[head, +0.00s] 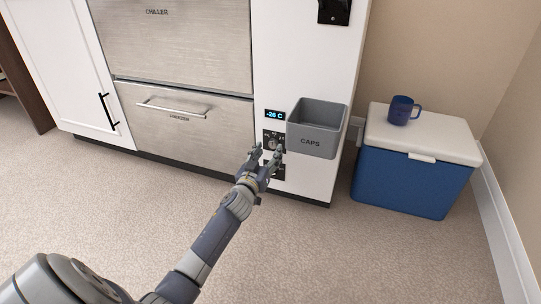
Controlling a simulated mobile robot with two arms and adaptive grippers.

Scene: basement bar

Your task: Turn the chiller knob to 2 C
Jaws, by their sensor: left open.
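A small lit display (275,114) on the white cabinet front appears to read -26 C. Below it is a dark control plate (267,134) with a round knob (272,144) and small markings too fine to read. My left gripper (267,152) is open in front of this plate, its fingers to either side of the knob's lower part; I cannot tell whether they touch it. A second dark plate (279,172) sits lower, mostly hidden behind the gripper. The steel drawer labelled CHILLER (170,45) is above the one labelled FREEZER (185,132). My right gripper is out of view.
A grey bin labelled CAPS (312,143) sticks out from the cabinet just right of the control plate, close to the gripper. A blue cooler (408,182) with a white lid stands at right, a blue mug (402,110) on it. The carpet in front is clear.

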